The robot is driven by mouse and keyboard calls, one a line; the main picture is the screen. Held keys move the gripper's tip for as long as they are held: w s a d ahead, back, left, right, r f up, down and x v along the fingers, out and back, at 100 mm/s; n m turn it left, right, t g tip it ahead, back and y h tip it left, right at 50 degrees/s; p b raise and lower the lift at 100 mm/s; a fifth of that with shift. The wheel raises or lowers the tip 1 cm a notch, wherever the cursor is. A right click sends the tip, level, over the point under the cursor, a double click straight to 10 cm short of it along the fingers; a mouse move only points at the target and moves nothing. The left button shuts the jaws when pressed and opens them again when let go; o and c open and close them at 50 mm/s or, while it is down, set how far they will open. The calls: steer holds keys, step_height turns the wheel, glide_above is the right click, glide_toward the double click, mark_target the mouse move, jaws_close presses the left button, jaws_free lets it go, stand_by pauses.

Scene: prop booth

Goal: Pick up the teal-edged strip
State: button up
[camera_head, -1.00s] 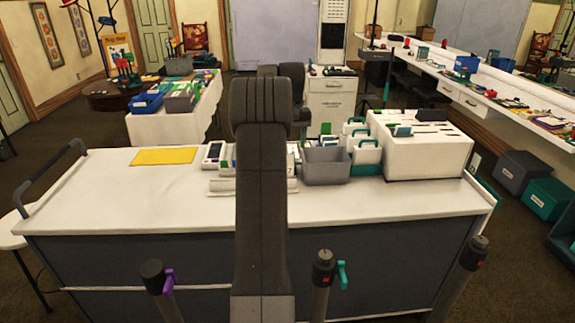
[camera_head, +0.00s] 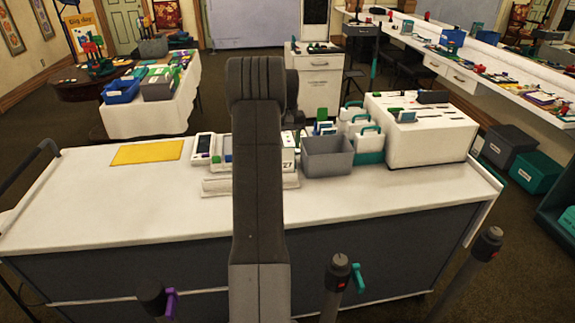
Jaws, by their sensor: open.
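I cannot surely single out the teal-edged strip. A small teal piece (camera_head: 406,117) stands at the front of the top of a white slotted box (camera_head: 430,150); it is too small to tell whether its edge is teal. White holders with teal parts (camera_head: 369,143) stand just left of the box. My arm rises through the middle of the picture and hides part of the counter behind it. A dark part shows at the arm's right side near its top, but I can make out no gripper fingers.
The white counter (camera_head: 80,200) is clear at left except for a yellow sheet (camera_head: 147,152). A grey bin (camera_head: 327,157) stands right of my arm, by a white tray (camera_head: 290,181) and small devices. Posts with purple and teal levers (camera_head: 357,278) stand at the near side.

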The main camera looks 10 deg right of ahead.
step_height(320, 180, down, 5)
steer(key=shift+d+p, duration=0.1)
steer(key=shift+p, duration=0.6)
steer(key=c, duration=0.3)
steer(key=shift+r, duration=0.1)
step_height(320, 180, up, 10)
steer(key=shift+f+b, duration=0.1)
steer(key=shift+b, duration=0.85)
steer(key=shift+s, duration=0.1)
